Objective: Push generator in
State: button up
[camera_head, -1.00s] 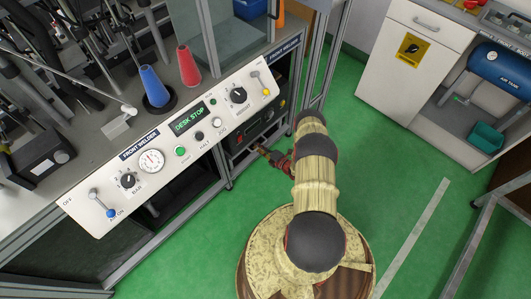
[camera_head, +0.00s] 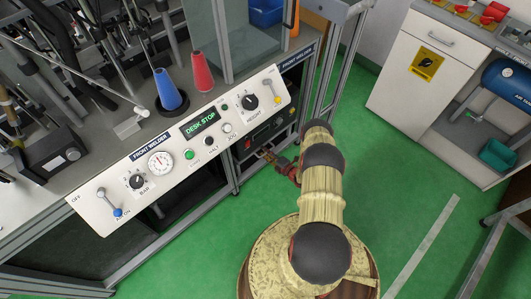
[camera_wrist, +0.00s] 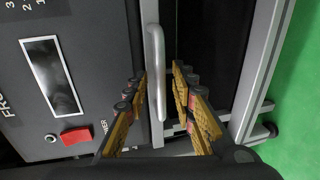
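The generator is a dark grey box (camera_wrist: 70,90) with a display window, a red power switch and a silver bar handle (camera_wrist: 155,75) along its front edge. In the head view the generator (camera_head: 258,137) sits in the bay under the right end of the white control panel, partly hidden by the panel. My gripper (camera_wrist: 160,72) is open, with its yellow-padded fingers on either side of the handle. In the head view my gripper (camera_head: 268,154) is small, in front of the bay.
The control panel (camera_head: 150,178) reads "DESK STOP" and overhangs the bays. Metal frame posts (camera_head: 310,95) stand right of the generator. A white cabinet (camera_head: 410,95) stands at the back right. Green floor (camera_head: 385,165) is clear between it and my arm.

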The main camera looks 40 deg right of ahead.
jog(key=shift+s, duration=0.15)
jog(key=v, duration=1.1)
jog(key=shift+s, duration=0.35)
jog(key=shift+d, duration=0.15)
